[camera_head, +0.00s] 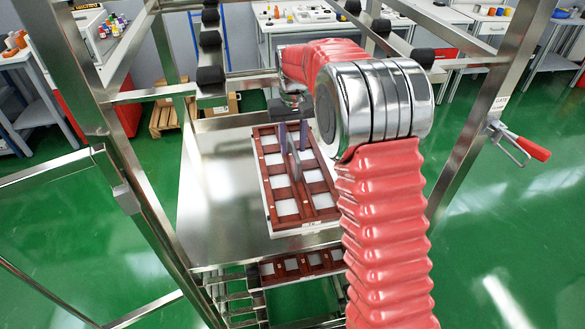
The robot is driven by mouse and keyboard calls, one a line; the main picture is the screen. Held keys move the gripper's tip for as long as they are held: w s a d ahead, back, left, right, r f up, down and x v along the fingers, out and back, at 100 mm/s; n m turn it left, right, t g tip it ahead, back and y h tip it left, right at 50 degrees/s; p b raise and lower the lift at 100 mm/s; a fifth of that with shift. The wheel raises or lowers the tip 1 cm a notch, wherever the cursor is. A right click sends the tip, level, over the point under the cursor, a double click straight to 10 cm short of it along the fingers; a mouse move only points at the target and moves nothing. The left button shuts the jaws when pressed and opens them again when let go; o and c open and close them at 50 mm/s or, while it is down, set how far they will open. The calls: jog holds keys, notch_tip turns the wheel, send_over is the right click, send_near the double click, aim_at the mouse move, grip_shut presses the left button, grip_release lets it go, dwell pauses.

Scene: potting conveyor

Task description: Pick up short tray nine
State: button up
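A short tray (285,230) with a reddish-brown lattice and white square cells lies on the upper metal shelf of the rack. A second brown-and-white tray (316,263) shows partly on a level below. No number is readable on either tray, so I cannot tell which is nine. My gripper (293,140) is over the far-middle part of the upper tray. Its two grey fingers point down and stand apart, with a thin upright grey piece near the tray's middle between or just in front of them. I cannot tell whether the fingers touch the tray.
The metal rack's bare shelf (217,200) is clear left of the tray. Rack posts (140,190) stand close on both sides, with a red-handled latch (520,143) at right. Workbenches (300,25), a wooden pallet (168,115) and green floor lie beyond.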

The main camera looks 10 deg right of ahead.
jog(key=shift+f, duration=0.65)
jog(key=shift+f, duration=0.25)
dwell(0.5)
grip_shut()
dwell(0.4)
dwell(1.1)
